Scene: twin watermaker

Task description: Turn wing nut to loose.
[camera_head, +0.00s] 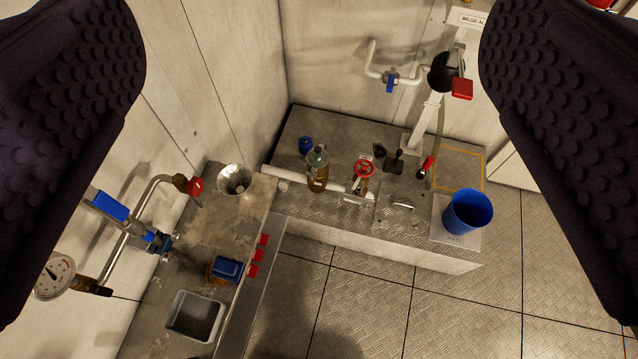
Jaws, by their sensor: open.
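My gripper (313,60) is open and empty. Its two dark, studded finger pads stand wide apart at the left and right edges of the picture. I cannot make out a wing nut with certainty. Small dark fittings (394,162) stand on the metal-topped bench (318,122), too small to identify. A red handwheel (363,168) sits on a pipe to their left. A small hatch handle (402,205) lies in front of them. My fingers touch none of these and appear well above the bench.
A blue bucket (468,211) stands at the bench's right end. A bottle (317,168) and a blue container (306,146) stand on the left. A white post (426,121) rises behind. A counter with a sink (195,316) and gauge (54,277) is at left. Tiled floor (390,300) is clear.

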